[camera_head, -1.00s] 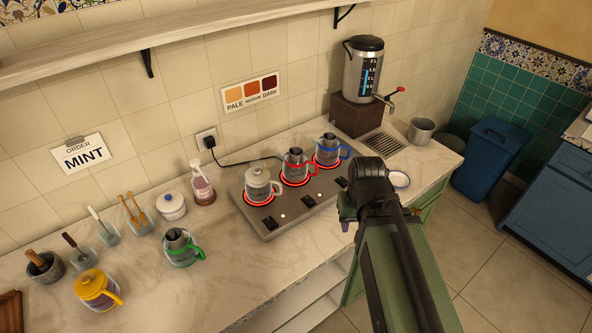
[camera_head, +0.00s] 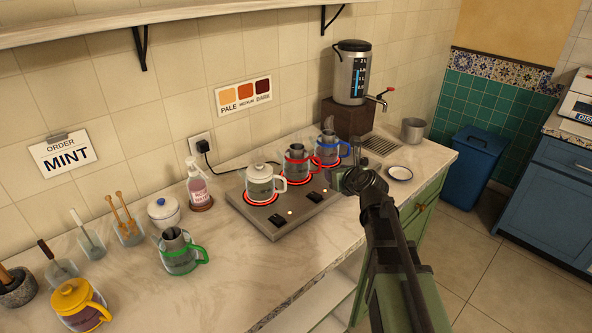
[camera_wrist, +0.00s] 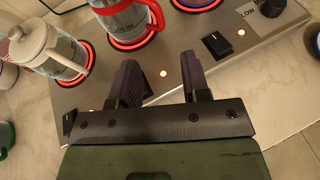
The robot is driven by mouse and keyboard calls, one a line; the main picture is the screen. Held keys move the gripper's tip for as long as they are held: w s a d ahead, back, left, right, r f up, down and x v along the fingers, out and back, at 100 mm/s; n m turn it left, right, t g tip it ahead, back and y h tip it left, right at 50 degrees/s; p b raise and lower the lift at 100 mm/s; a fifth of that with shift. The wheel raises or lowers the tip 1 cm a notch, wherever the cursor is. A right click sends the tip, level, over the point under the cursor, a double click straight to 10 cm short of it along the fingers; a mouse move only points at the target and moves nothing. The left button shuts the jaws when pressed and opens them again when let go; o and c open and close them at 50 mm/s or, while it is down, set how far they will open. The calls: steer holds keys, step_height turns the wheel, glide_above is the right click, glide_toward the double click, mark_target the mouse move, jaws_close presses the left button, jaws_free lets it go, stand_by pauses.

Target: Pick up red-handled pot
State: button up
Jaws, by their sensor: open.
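The red-handled pot (camera_head: 297,164) stands upright on the middle glowing burner of the hot plate (camera_head: 278,220). It has a red band and a steel inner part. In the wrist view the pot (camera_wrist: 124,20) is at the top, cut off by the edge, with its red handle (camera_wrist: 152,12) on its right side. My gripper (camera_wrist: 165,72) is open and empty, its two dark fingers over the front of the hot plate, just short of the pot. In the head view my gripper (camera_head: 338,178) is to the right of the pot, partly hidden by my wrist.
A white-handled pot (camera_head: 260,183) stands on the left burner and a blue-handled pot (camera_head: 328,148) on the right one. A saucer (camera_head: 398,173) lies at the right. A green-handled pot (camera_head: 178,252) stands on the counter.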

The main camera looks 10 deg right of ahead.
mark_target(320, 167)
steer(key=b+x, duration=0.4)
steer(key=x, duration=0.7)
steer(key=shift+s+f, duration=0.1)
steer(key=shift+f, duration=0.1)
steer(key=shift+s+r, duration=0.1)
jaws_close()
